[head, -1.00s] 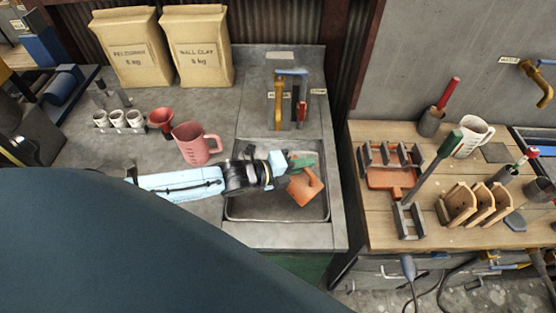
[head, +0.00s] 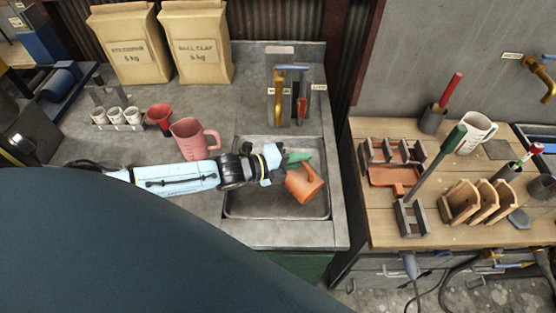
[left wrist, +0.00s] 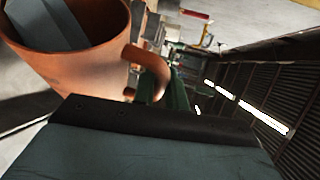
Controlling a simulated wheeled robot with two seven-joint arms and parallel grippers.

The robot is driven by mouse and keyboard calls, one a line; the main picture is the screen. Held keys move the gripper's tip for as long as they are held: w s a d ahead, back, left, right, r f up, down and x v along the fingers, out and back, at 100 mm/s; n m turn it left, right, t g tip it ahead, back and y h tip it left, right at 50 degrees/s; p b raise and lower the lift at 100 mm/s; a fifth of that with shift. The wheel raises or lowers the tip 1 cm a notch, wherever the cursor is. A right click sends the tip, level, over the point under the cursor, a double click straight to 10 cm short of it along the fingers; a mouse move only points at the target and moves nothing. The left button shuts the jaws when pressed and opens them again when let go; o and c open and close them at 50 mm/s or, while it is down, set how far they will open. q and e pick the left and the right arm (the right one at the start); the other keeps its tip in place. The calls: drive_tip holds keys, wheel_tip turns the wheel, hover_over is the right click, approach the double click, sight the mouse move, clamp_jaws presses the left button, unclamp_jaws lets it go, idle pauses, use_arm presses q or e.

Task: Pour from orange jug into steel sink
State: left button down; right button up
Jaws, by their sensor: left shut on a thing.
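I see no stream leaving the jug. My right gripper is not in view.
A pink jug (head: 192,138), a red funnel (head: 159,115) and several small white cups (head: 115,116) stand left of the sink. Taps (head: 280,97) rise behind the basin. A wooden bench (head: 400,230) with racks stands at the right.

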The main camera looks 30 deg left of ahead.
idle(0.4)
use_arm(q)
drive_tip(key=shift+w+a+f+n+b, duration=0.1)
drive_tip(key=shift+a+f+n+b, duration=0.3)
drive_tip(key=shift+b, duration=0.5)
drive_tip(key=shift+a, duration=0.3)
drive_tip(key=shift+w+a+n+h+b, duration=0.15)
drive_tip(key=shift+a+n+h+b, duration=0.3)
drive_tip(key=shift+b, duration=0.3)
drive_tip(key=shift+a, duration=0.1)
idle(0.6)
